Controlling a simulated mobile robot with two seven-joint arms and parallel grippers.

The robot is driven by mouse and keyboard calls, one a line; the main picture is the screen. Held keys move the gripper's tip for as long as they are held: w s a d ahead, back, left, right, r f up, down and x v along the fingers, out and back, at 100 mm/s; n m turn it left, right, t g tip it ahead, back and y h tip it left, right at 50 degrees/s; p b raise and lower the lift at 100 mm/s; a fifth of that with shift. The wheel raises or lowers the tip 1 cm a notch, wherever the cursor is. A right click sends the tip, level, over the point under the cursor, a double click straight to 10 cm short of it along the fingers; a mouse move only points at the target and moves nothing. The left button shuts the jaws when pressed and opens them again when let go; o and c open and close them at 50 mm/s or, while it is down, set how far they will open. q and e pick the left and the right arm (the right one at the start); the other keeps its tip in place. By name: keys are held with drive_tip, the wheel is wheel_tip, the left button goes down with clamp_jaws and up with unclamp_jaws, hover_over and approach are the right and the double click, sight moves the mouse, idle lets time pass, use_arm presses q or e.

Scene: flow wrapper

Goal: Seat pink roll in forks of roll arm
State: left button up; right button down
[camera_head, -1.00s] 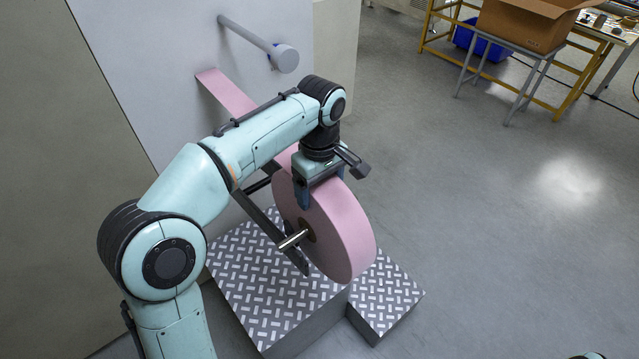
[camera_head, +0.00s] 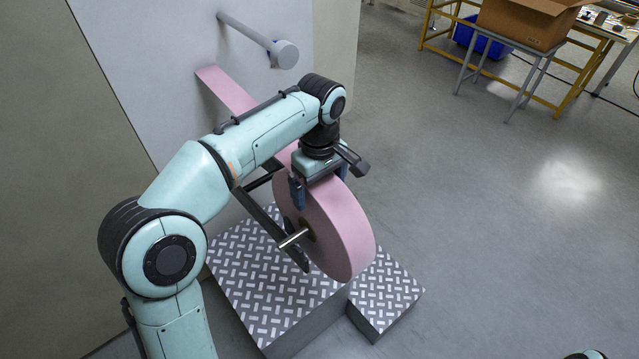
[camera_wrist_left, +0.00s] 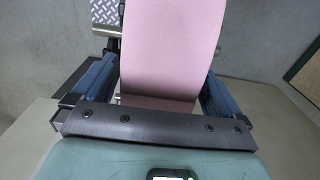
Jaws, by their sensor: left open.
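The pink roll (camera_head: 340,229) stands on edge beside the grey machine wall. Its metal shaft (camera_head: 293,239) sticks out at the near side and lies at the dark fork of the roll arm (camera_head: 263,215). The far fork is hidden behind the roll. My left gripper (camera_head: 317,191) is over the top of the roll, open, with one finger on each side of it. In the left wrist view the roll (camera_wrist_left: 170,50) passes between the two blue fingers (camera_wrist_left: 158,85), with a gap visible on both sides. My right gripper is not in view.
A pink web (camera_head: 228,90) runs along the wall behind my arm. A grey roller (camera_head: 262,41) juts from the wall above. Tread-plate steps (camera_head: 262,285) lie below the roll. The floor to the right is open, with a cardboard box (camera_head: 527,20) on a stand far back.

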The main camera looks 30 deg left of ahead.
use_arm(q)
wheel_tip(320, 180, up, 14)
drive_tip(key=p, duration=0.3)
drive_tip(key=shift+f+p, duration=0.2)
drive_tip(key=shift+p, duration=0.2)
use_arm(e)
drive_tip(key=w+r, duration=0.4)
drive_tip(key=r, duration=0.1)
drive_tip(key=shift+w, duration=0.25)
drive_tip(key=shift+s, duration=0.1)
